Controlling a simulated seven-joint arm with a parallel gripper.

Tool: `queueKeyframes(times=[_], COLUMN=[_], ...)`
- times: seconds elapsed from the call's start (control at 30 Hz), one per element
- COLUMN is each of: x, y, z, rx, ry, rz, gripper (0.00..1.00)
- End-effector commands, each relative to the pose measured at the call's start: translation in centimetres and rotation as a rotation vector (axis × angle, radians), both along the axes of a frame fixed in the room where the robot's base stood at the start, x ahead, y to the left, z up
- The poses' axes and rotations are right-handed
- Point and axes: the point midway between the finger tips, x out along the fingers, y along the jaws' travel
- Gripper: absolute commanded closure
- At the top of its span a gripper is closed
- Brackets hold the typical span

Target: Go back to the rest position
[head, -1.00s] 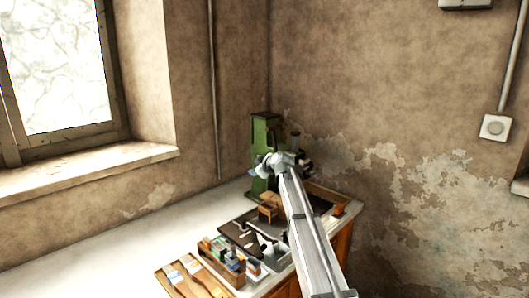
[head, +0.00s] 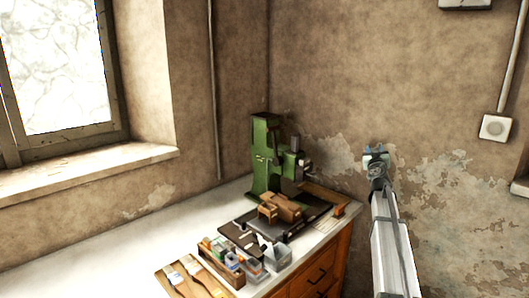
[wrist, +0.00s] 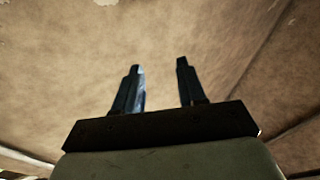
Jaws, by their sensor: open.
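My gripper (head: 376,150) is raised in front of the bare wall, to the right of the bench and apart from everything on it. In the wrist view my gripper (wrist: 160,72) shows two dark fingers standing apart with nothing between them, only wall behind. The green handwheel press (head: 265,155) stands at the back corner of the bench. A brown wooden block-like piece (head: 283,207) sits at the foot of the press, on or beside a dark mat (head: 240,233).
The white bench top (head: 110,245) is clear on the left. A wooden tray of small items (head: 228,263), a clear box (head: 277,257) and a board with brushes (head: 185,282) lie near its front edge. Wooden drawers (head: 320,275) are below. A window sill (head: 90,175) is at left.

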Motion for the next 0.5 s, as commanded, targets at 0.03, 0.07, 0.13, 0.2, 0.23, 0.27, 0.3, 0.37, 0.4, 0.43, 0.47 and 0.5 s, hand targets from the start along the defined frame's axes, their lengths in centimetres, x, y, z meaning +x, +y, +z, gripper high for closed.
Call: queueKeyframes(times=[0.03,0.07,0.13,0.2,0.23,0.27,0.3,0.37,0.4,0.43,0.47,0.5], x=[-0.6,-0.7,-1.0,-1.3,-1.5,-1.7,-2.1,-2.7,-3.3,-3.7,-4.1,-4.8], y=[0.1,0.2,0.8,1.7,2.2,2.8,3.5,4.8,5.6,6.3,7.0,7.9], z=[-2.2,-3.5,-6.6,-10.0,-11.6,-13.2,-15.5,-19.0,-21.2,-22.9,-24.6,-26.8], rx=[0.013,0.023,0.043,0.063,0.073,0.083,0.097,0.118,0.134,0.145,0.156,0.171], ry=[0.022,0.037,0.075,0.120,0.143,0.167,0.201,0.255,0.291,0.320,0.348,0.386], rz=[0.008,0.016,0.039,0.069,0.082,0.098,0.118,0.150,0.169,0.185,0.198,0.217], gripper=[0.60,0.60,0.60,0.60,0.60,0.60,0.60,0.60,0.60,0.60,0.60,0.60])
